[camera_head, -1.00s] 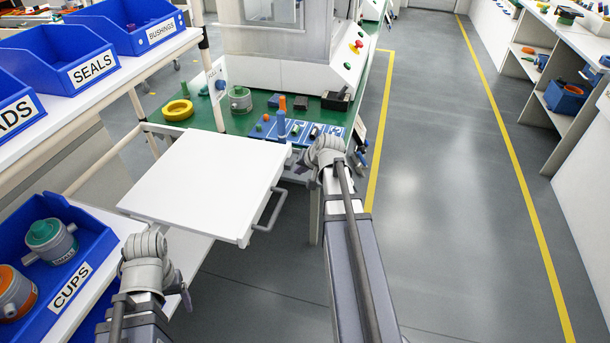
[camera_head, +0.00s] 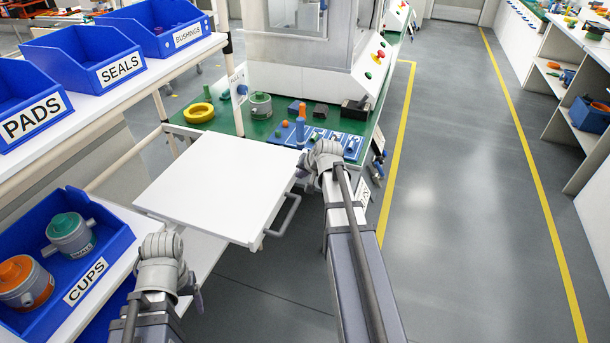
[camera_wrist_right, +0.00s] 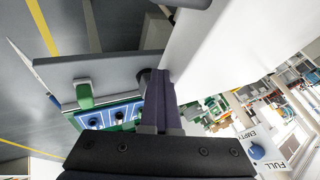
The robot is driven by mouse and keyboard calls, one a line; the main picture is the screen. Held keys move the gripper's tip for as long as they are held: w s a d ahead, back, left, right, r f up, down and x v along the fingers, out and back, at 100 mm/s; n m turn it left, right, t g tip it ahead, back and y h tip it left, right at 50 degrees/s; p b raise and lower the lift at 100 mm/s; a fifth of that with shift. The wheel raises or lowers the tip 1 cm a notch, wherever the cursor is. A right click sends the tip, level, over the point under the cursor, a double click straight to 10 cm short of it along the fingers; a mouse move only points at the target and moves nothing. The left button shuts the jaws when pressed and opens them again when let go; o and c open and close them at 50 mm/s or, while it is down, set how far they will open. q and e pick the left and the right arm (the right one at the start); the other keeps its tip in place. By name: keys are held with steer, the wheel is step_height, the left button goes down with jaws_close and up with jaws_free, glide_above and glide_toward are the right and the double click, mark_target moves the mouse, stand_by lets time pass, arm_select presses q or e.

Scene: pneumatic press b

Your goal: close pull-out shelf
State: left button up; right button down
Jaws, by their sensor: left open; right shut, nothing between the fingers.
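The white pull-out shelf (camera_head: 217,185) extends from the green-topped press table toward me, its top bare. Its grey bar handle (camera_head: 285,216) is on the right front edge. My right gripper (camera_wrist_right: 168,85) is shut and empty; in the right wrist view its dark fingers are close beside the white shelf panel (camera_wrist_right: 225,35). I cannot tell whether they touch it. In the head view the right wrist (camera_head: 325,155) hides these fingers at the shelf's far right corner. My left gripper (camera_head: 197,297) is open, low at the shelf's left front, its fingers mostly hidden by the wrist.
The green table (camera_head: 232,118) holds a yellow ring (camera_head: 199,113), a grey cup and a blue board with small parts. A rack with blue bins (camera_head: 107,62) stands left, with the CUPS bin (camera_head: 110,250) near my left arm. The floor (camera_head: 455,200) on the right is clear.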

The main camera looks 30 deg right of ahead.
mark_target(243, 161)
steer(key=w+a, duration=0.5)
steer(key=w, duration=0.1)
steer(key=w+a, duration=1.1)
steer(key=w, duration=0.2)
steer(key=shift+a, duration=0.15)
steer(key=shift+s+d, duration=0.35)
steer(key=shift+s, duration=0.1)
steer(key=s+d, duration=0.2)
steer(key=shift+s+r+p, duration=0.4)
steer(key=p+v, duration=0.7)
steer(key=v, duration=0.2)
arm_select(q)
step_height(243, 161, up, 8)
steer(key=d, duration=0.1)
steer(key=shift+s+d, duration=0.1)
